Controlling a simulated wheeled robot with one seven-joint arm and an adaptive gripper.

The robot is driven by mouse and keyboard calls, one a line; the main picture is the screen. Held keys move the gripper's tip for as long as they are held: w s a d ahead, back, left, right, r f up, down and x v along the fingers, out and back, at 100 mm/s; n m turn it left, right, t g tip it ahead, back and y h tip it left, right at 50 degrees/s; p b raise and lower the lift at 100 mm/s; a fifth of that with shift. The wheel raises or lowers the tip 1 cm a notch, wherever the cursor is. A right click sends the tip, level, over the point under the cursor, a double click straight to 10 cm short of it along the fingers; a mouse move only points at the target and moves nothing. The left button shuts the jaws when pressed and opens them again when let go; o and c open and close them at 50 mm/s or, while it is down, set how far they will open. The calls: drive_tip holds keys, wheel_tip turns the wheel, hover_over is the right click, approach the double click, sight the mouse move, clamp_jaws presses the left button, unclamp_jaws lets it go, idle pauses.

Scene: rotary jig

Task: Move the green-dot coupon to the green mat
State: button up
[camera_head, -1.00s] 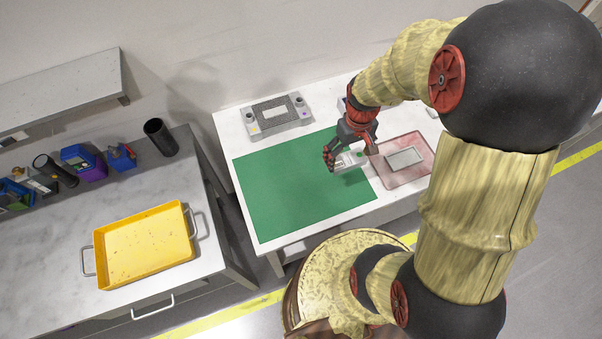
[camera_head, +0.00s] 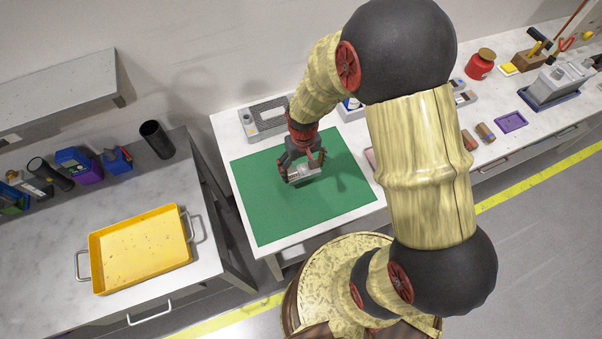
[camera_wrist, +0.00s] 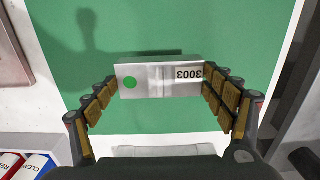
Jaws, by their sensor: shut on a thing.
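The green-dot coupon (camera_wrist: 155,78) is a silver block with a green dot at its left end and the number 3003 upside down at its right end in the wrist view. My gripper (camera_wrist: 160,85) is shut on it, with one padded finger at each end. In the head view my gripper (camera_head: 303,172) holds the coupon (camera_head: 305,175) over the middle of the green mat (camera_head: 270,215). A shadow lies on the mat beside the coupon, so it seems to be above the surface. The green mat (camera_wrist: 220,28) fills most of the wrist view.
A grey fixture (camera_head: 264,120) stands behind the mat, partly behind my arm. A pink tray edge (camera_head: 370,158) shows to the right. A yellow tray (camera_head: 140,248) lies on the left bench. The left and front parts of the mat are clear.

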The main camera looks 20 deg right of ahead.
sight(301, 170)
drive_tip(key=shift+w+a+f+b, duration=0.1)
drive_tip(key=shift+a+f+b, duration=0.05)
drive_tip(key=shift+f, duration=0.8)
drive_tip(key=shift+w+a+f+b, duration=0.1)
drive_tip(key=shift+f+b, duration=0.05)
drive_tip(key=shift+f, duration=0.75)
drive_tip(key=shift+f, duration=0.2)
drive_tip(key=o, duration=1.1)
drive_tip(key=shift+s, duration=0.1)
drive_tip(key=shift+o, duration=0.7)
drive_tip(key=shift+r, duration=0.1)
